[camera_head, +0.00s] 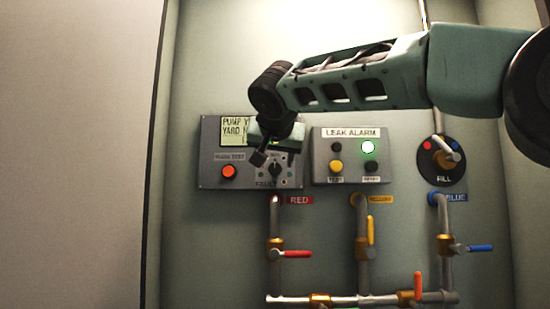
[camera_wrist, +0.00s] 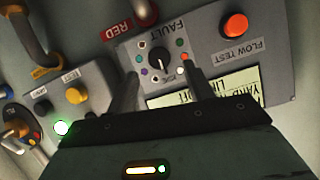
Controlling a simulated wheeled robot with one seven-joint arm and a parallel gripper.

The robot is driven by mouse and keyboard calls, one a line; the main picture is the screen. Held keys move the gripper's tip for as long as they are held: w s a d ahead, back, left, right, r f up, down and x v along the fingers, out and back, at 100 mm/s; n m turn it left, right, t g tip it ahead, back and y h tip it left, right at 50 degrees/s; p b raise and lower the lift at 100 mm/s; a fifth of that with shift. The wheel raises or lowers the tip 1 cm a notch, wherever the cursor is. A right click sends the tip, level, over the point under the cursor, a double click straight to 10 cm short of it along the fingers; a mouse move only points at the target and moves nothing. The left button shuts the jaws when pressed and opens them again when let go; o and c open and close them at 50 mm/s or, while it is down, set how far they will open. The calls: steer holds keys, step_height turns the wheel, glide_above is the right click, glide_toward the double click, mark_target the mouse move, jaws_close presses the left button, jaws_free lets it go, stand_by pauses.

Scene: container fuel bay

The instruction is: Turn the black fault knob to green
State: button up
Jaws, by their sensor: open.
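The knob also shows in the head view (camera_head: 275,169), just below my gripper (camera_head: 268,155). In the wrist view, which is turned nearly upside down, my gripper (camera_wrist: 160,70) is open, with one finger to each side of the knob. I see no finger touching the knob. Which dot it points at is too small to tell.
An orange flow test button (camera_head: 229,172) and a screen (camera_head: 234,130) share the panel. Right of it are the leak alarm box (camera_head: 322,165), its green lamp lit, and the round fill selector (camera_head: 441,178). Pipes with coloured valve handles (camera_head: 296,254) run below.

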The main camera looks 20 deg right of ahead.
mark_target(275, 167)
steer(key=shift+p+x, duration=0.6)
steer(key=shift+x, duration=1.7)
steer(key=c, duration=1)
steer(key=shift+o, duration=0.2)
